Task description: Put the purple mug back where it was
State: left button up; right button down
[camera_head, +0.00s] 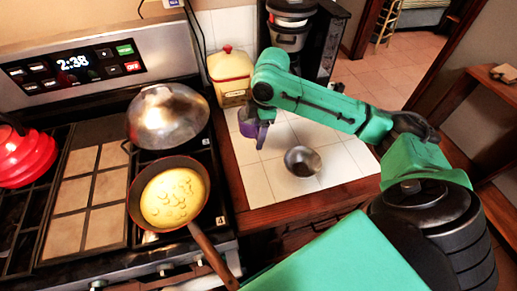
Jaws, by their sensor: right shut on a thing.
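The purple mug (248,124) shows at the left end of my green right arm, over the white tiled counter near the stove's edge. My right gripper (258,108) is at the mug and shut on it; its fingertips are small and mostly hidden by the wrist. Part of the mug is covered by the wrist, and its handle side hangs toward the front. I cannot tell whether the mug touches the counter. My left gripper is not in view.
A small metal bowl (302,161) sits on the tiles, right of the mug. A cream canister with a red lid (229,75) stands behind it, and a coffee maker (290,32) further back. The stove at left holds a pan (140,222) with its handle forward and a domed metal pot (168,115).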

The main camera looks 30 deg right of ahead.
notch_tip(320, 180, down, 9)
jog(key=shift+r+p, duration=0.2)
jog(key=shift+p, duration=0.15)
jog(key=shift+f, duration=0.15)
jog(key=shift+c, duration=1)
grip_release()
notch_tip(320, 180, up, 12)
jog(key=d+b, duration=0.1)
jog(key=shift+s+d+b, duration=0.3)
jog(key=shift+s+b, duration=0.05)
jog(key=shift+b, duration=0.05)
